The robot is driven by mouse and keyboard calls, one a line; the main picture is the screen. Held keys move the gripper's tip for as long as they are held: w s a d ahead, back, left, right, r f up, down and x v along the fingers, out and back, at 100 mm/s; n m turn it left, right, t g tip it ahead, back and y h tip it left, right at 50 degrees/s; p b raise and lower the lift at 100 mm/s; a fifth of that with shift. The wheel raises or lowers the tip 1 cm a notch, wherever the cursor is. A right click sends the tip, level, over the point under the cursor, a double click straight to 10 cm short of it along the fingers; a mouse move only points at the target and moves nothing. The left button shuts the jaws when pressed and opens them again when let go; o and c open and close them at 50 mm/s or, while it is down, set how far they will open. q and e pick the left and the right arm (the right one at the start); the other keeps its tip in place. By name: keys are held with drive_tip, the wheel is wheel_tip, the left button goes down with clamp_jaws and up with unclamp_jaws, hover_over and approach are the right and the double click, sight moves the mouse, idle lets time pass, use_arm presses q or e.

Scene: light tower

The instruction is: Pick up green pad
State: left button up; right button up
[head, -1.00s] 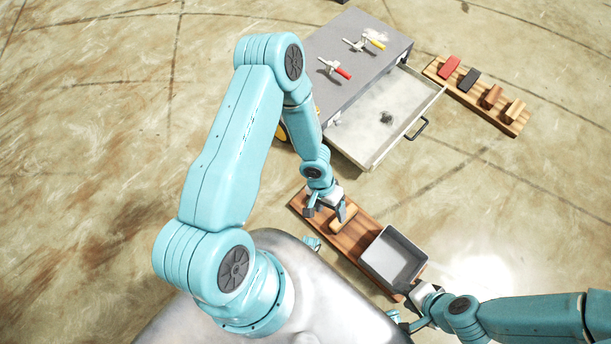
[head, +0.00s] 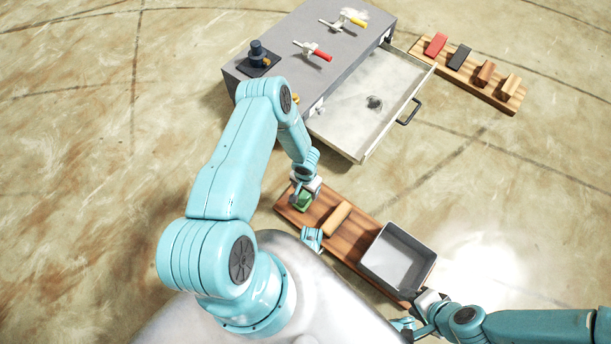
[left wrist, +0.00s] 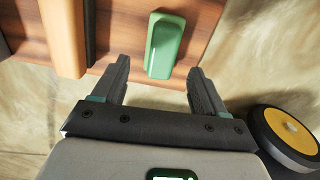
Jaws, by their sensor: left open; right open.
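The green pad (head: 303,200) lies near the left end of a brown wooden board (head: 352,240). It also shows in the left wrist view (left wrist: 165,45), where it stands just beyond and between the two open fingers. My left gripper (head: 304,192) is over the pad, open and empty; in the left wrist view its fingertips (left wrist: 157,70) are on either side of the pad's near end. In the head view the gripper partly hides the pad. My right gripper (head: 412,318) is open at the lower right, near the grey bin's front corner.
A tan wooden block (head: 337,219) lies on the board beside the pad. A grey bin (head: 397,258) sits at the board's right end. Behind is a grey cabinet (head: 290,85) with an open drawer (head: 360,145). A wooden rack (head: 455,75) holds several blocks.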

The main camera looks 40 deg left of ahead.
use_arm(q)
drive_tip(key=f+b, duration=0.1)
drive_tip(key=f, duration=0.1)
drive_tip(key=f+b, duration=0.3)
drive_tip(key=shift+w+a+f, duration=0.15)
drive_tip(key=shift+a+f, duration=0.1)
drive_tip(key=shift+f, duration=0.1)
drive_tip(key=shift+r, duration=0.15)
drive_tip(key=c, duration=1.2)
